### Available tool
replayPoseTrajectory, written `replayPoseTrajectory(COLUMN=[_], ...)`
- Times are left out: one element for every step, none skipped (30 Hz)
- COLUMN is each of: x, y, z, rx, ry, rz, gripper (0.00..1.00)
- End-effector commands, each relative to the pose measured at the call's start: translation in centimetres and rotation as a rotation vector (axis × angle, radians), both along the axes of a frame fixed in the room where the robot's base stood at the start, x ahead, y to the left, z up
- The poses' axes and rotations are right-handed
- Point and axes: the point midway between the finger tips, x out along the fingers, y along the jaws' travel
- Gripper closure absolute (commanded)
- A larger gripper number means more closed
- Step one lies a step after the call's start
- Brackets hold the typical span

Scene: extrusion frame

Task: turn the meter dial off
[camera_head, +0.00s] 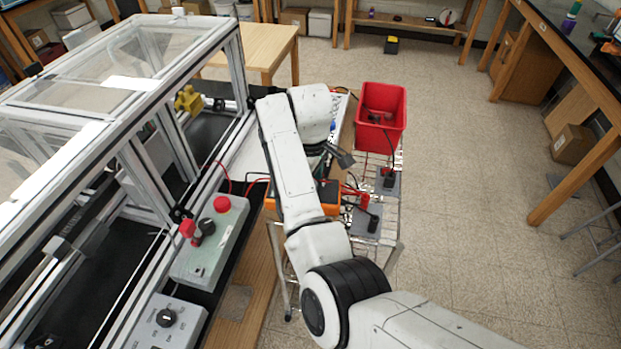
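An orange and black meter (331,209) lies near the cart edge in the middle of the head view. My arm crosses in front of it, so only parts of its right and left sides show. Its dial is hidden, and I cannot tell its setting. Red leads run near it on both sides. My gripper (341,157) is a small dark shape at the end of my folded arm, above and behind the meter in the picture. It appears apart from the meter. Its fingers are too small and turned away to tell whether they are open.
A red bin (381,105) stands right of my gripper, with grey-black devices (366,221) in front of it on a wire cart. The framed enclosure (130,150), a red-button box (212,240) and a black-knob box (166,322) are left.

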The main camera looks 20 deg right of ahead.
Motion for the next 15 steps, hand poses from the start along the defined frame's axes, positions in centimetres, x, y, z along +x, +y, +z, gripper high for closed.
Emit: replayPoseTrajectory(x=[0.0, 0.0, 0.0, 0.0, 0.0, 0.0, 0.1, 0.1, 0.1, 0.1, 0.1, 0.1, 0.1, 0.1, 0.1], y=[0.0, 0.0, 0.0, 0.0, 0.0, 0.0, 0.0, 0.0, 0.0, 0.0, 0.0, 0.0, 0.0, 0.0, 0.0], z=[0.0, 0.0, 0.0, 0.1, 0.3, 0.5, 0.8, 1.2, 1.7, 2.2, 2.7, 3.6, 4.2, 4.9, 5.8], rx=[0.000, 0.000, 0.000, 0.000, 0.000, 0.000, 0.000, 0.000, 0.000, 0.000, 0.001, 0.000, 0.000, 0.000, 0.000], ry=[0.000, 0.000, 0.000, 0.000, 0.000, -0.001, -0.001, -0.003, -0.003, -0.004, -0.004, -0.005, -0.005, -0.005, -0.005], rz=[0.000, 0.000, 0.000, 0.000, 0.000, 0.000, 0.000, 0.000, -0.001, -0.001, -0.001, -0.001, -0.001, -0.001, -0.002], gripper=[0.39, 0.39, 0.39, 0.39, 0.39, 0.39, 0.39, 0.39, 0.39, 0.39, 0.39, 0.39, 0.39, 0.39, 0.39])
